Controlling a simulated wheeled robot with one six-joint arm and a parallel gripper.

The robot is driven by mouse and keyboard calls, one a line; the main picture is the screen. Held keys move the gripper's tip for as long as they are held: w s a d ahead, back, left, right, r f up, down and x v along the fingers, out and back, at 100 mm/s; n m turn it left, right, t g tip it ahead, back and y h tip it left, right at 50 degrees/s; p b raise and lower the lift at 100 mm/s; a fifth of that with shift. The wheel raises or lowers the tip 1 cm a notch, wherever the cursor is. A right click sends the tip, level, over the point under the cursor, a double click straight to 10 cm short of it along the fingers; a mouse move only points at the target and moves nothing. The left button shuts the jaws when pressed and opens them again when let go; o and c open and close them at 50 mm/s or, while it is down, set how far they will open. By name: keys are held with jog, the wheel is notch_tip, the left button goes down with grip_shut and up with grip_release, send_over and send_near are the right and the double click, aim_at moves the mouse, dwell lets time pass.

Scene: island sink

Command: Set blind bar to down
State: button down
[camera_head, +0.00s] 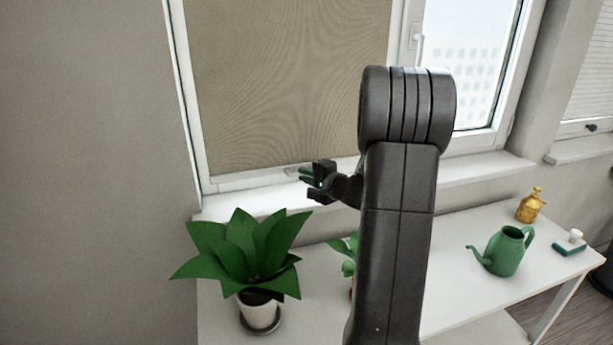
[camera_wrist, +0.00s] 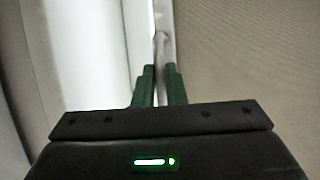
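The tan blind (camera_head: 285,80) covers the left window almost down to the sill. Its pale blind bar (camera_head: 255,178) runs along the lower edge, just above the sill. In the wrist view the bar (camera_wrist: 168,18) runs along the edge of the tan fabric, and its narrow grip reaches between my green fingers. My gripper (camera_head: 303,174) is at the bar, right of its middle. In the wrist view my gripper (camera_wrist: 159,85) has its fingers close together on either side of the grip, and they look shut on it. The fingertip contact is small and blurred.
A large potted plant (camera_head: 258,250) stands below the window at the left. A smaller plant (camera_head: 346,255) is partly hidden by my arm. A green watering can (camera_head: 506,252) and a yellow sprayer (camera_head: 530,207) stand at the right on the white table (camera_head: 455,300).

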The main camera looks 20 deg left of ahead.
aim_at(306, 200)
jog(key=shift+f, duration=0.1)
notch_tip(306, 200, down, 5)
jog(key=b, duration=0.6)
jog(key=c, duration=1.5)
grip_release()
jog(key=b+v, duration=0.1)
jog(key=v, duration=1.3)
jog(key=shift+a, duration=0.1)
